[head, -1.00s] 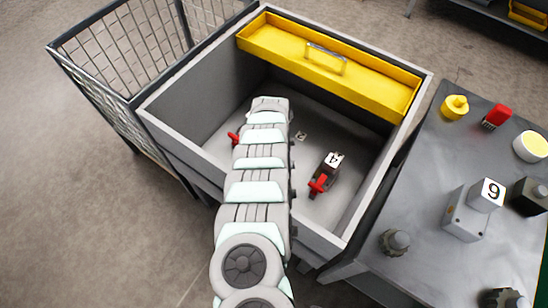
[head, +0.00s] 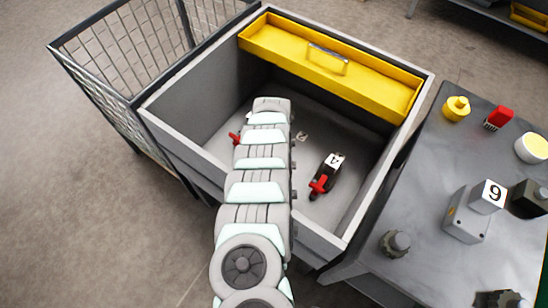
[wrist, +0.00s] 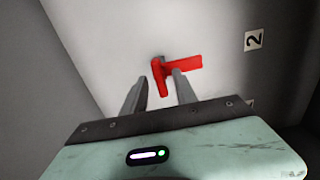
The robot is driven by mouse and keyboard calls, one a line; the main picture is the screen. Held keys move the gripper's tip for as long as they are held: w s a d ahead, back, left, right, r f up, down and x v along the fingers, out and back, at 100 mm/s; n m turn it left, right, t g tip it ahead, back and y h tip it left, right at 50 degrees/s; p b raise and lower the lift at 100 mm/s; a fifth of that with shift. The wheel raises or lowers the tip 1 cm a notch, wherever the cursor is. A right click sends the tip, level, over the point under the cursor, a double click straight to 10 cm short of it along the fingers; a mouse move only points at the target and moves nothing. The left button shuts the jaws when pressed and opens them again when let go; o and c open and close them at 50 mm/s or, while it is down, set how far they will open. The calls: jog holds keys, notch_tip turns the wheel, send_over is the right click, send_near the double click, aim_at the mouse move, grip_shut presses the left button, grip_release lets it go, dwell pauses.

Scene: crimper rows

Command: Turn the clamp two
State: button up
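The clamp two shows as a red handle (wrist: 162,74) in the wrist view, with a bent, T-like shape against the pale bin floor. A label reading 2 (wrist: 254,40) is to its right. My gripper (wrist: 157,80) is open, its two fingers apart and pointing at the red handle. One arm of the handle shows between the fingertips and the other runs right, past the right fingertip. I cannot tell whether they touch. In the head view a red part (head: 234,138) shows left of my arm, and the label 2 (head: 302,136) shows to its right; my gripper is hidden there.
A grey bin (head: 190,88) surrounds the clamps, with a yellow tray (head: 385,88) across its back. A clamp labelled 4 (head: 327,174) with a red handle is right of my arm. A wire basket (head: 120,45) stands left, a bench (head: 440,150) with parts right.

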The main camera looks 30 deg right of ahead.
notch_tip(320, 180, up, 11)
jog(key=p, duration=0.4)
jog(key=shift+f, duration=0.15)
jog(key=shift+p, duration=0.3)
